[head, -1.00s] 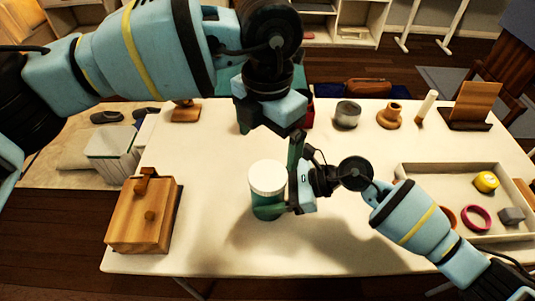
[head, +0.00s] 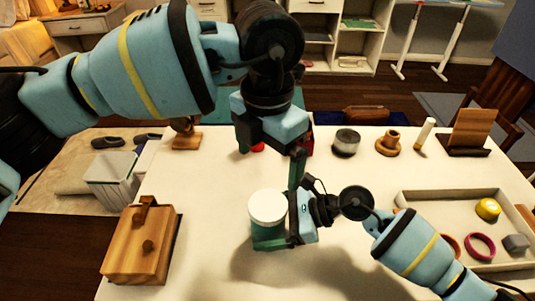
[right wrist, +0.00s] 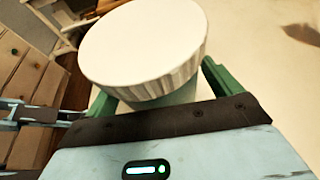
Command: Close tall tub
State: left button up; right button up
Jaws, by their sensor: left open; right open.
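The tall tub is a green cylinder (head: 268,236) standing upright on the white table. A white lid (head: 267,207) sits on its top; whether it is fully seated I cannot tell. In the right wrist view the ribbed white lid (right wrist: 142,40) hides most of the green tub (right wrist: 168,98). My right gripper (head: 280,238) is open, its fingers on either side of the tub below the lid; contact is unclear. My left gripper (head: 272,160) is open and empty, behind and above the lid in the head view, with its fingers apart.
A wooden box (head: 143,243) stands at the left front. A tray (head: 410,203) with a yellow item, a pink ring and a grey block lies right. A grey tin (head: 346,143), wooden piece (head: 388,144), white-topped stick (head: 424,135) and wooden stand (head: 470,133) line the back.

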jog(key=shift+d, duration=0.1)
jog(key=v, duration=0.7)
jog(key=shift+d+b, duration=0.3)
jog(key=shift+b, duration=0.15)
jog(key=shift+r, duration=0.15)
jog(key=shift+s, duration=0.1)
